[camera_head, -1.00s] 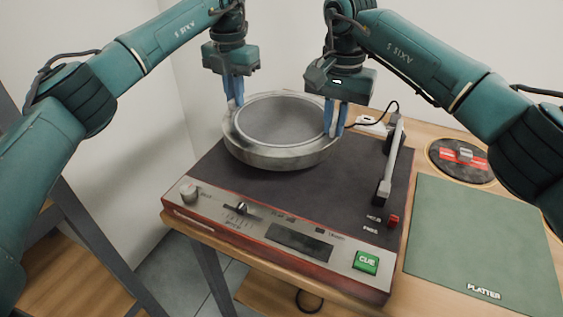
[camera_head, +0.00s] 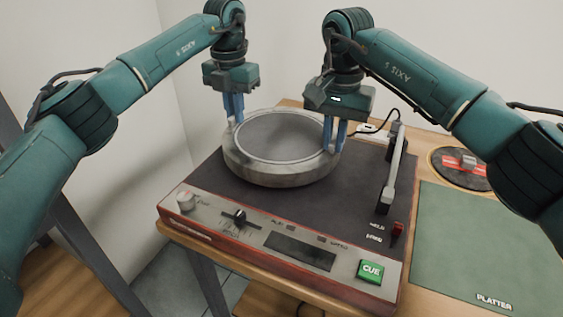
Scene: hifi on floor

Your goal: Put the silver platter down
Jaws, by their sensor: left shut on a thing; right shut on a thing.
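The silver platter (camera_head: 282,174) is a thick round disc with a raised rim, level over the dark top of the record player (camera_head: 345,190). My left gripper (camera_head: 236,120) is shut on the platter's far left rim. My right gripper (camera_head: 333,146) is shut on its right rim. I cannot tell whether the platter's underside touches the deck. The deck directly under it is hidden. A green mat (camera_head: 470,245) marked "PLATTER" lies on the table right of the player, and its visible part is bare.
The tonearm (camera_head: 393,170) stands along the player's right side, close to the platter. A green CUE button (camera_head: 370,271) and knobs line the front panel. A round black pad (camera_head: 455,172) with a red label and a small grey piece lies behind the mat. A cable runs behind.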

